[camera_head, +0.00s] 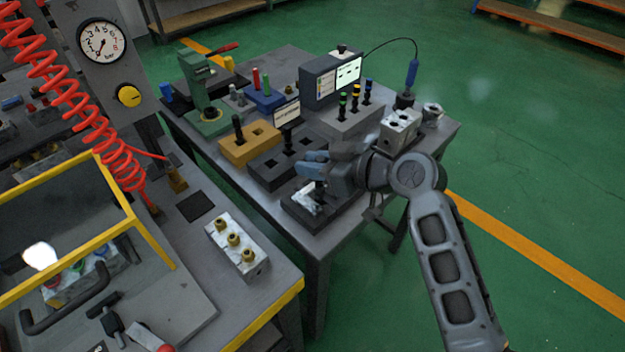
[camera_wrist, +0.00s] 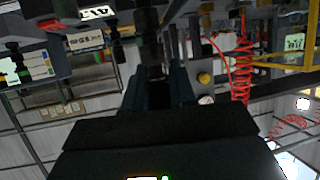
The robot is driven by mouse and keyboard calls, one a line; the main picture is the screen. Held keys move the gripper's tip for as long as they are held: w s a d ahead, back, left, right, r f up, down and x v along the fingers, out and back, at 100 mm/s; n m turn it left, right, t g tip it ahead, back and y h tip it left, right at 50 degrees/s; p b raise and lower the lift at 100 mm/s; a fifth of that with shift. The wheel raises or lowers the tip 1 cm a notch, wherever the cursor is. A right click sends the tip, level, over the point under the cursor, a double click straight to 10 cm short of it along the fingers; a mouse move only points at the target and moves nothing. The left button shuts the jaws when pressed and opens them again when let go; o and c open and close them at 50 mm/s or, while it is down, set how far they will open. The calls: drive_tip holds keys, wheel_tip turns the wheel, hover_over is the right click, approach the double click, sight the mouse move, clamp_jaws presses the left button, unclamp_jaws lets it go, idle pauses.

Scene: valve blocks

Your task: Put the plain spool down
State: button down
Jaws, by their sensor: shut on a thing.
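My gripper (camera_head: 313,168) is over the near right part of the grey table, with its bluish fingers shut on a dark, thin piece that I take for the plain spool. In the wrist view, the dark spool (camera_wrist: 151,48) stands out beyond my fingertips (camera_wrist: 157,80). Its ends are too dark to make out. Below the gripper is a black block (camera_head: 308,216) with a pale metallic piece (camera_head: 306,197) on it. I cannot tell whether the spool touches the block.
Behind stand a black holder with square pockets (camera_head: 270,176), a yellow block (camera_head: 237,154) and a grey rack (camera_head: 345,121) of banded spools. A metal valve block (camera_head: 398,131) is at right. The left bench (camera_head: 185,238) carries another valve block (camera_head: 236,246).

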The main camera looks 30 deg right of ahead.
drive_tip(key=shift+a+f+b, duration=0.1)
drive_tip(key=shift+f+b, duration=1.25)
drive_tip(key=shift+f, duration=0.65)
drive_tip(key=shift+f, duration=0.15)
drive_tip(key=c, duration=0.9)
unclamp_jaws()
drive_tip(key=shift+r, duration=0.25)
drive_tip(key=b+v, duration=0.1)
drive_tip(key=v, duration=1.1)
drive_tip(key=shift+f, duration=0.2)
